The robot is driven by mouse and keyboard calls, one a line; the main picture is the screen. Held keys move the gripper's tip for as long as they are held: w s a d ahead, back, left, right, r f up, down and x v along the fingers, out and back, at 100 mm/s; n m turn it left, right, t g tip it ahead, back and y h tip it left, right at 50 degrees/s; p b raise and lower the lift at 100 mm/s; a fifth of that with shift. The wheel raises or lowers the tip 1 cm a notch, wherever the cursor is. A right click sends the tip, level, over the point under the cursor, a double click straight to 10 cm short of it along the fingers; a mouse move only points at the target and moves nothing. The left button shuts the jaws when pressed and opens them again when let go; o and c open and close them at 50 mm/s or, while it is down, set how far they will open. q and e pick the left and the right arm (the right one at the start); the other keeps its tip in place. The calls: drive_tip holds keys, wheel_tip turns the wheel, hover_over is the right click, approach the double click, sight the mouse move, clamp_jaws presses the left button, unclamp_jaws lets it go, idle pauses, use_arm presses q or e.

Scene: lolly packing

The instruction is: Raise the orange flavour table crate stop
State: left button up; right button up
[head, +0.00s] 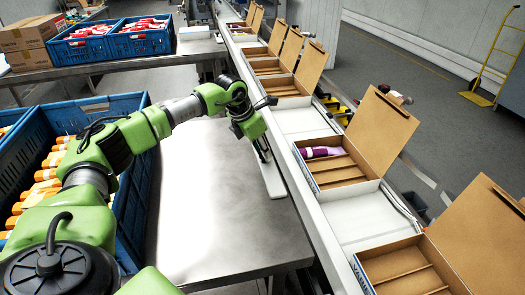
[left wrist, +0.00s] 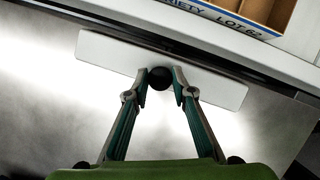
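The crate stop is a white bar that lies along the conveyor-side edge of the steel table (head: 215,215). In the head view the bar (head: 272,182) shows below my left gripper (head: 264,156). In the left wrist view the bar (left wrist: 215,88) carries a round black knob (left wrist: 160,77). The fingertips of my left gripper (left wrist: 160,74) are on either side of this knob, very close to it. I cannot tell whether they press on it. An orange-flavour crate (head: 140,101) is blue and holds orange-and-white packs. My right gripper is not in view.
The conveyor (head: 300,118) runs just right of the bar, with several open cardboard boxes; one box (head: 345,172) holds a purple pack. Blue crates (head: 110,42) with red packs stand at the back left beside brown cartons (head: 25,38). The middle of the steel table is clear.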

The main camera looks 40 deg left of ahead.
sight(274, 161)
use_arm(q)
drive_tip(key=d+r+g+y+p, duration=0.1)
drive_tip(key=p, duration=0.2)
drive_tip(key=shift+w+r, duration=0.1)
drive_tip(key=shift+w, duration=0.3)
drive_tip(key=shift+w+d+r+g+y+p, duration=0.1)
drive_tip(key=shift+w+d+g+y+p, duration=0.2)
drive_tip(key=shift+g+y+p, duration=0.3)
drive_tip(key=shift+w+d+g+y, duration=0.2)
drive_tip(key=shift+w+g+y, duration=0.3)
drive_tip(key=shift+g, duration=0.2)
drive_tip(key=shift+w+d+g+y+b, duration=0.3)
drive_tip(key=shift+g+y+b, duration=0.2)
drive_tip(key=shift+g, duration=0.1)
drive_tip(key=shift+w+d+m+g, duration=0.1)
drive_tip(key=shift+m+g, duration=0.2)
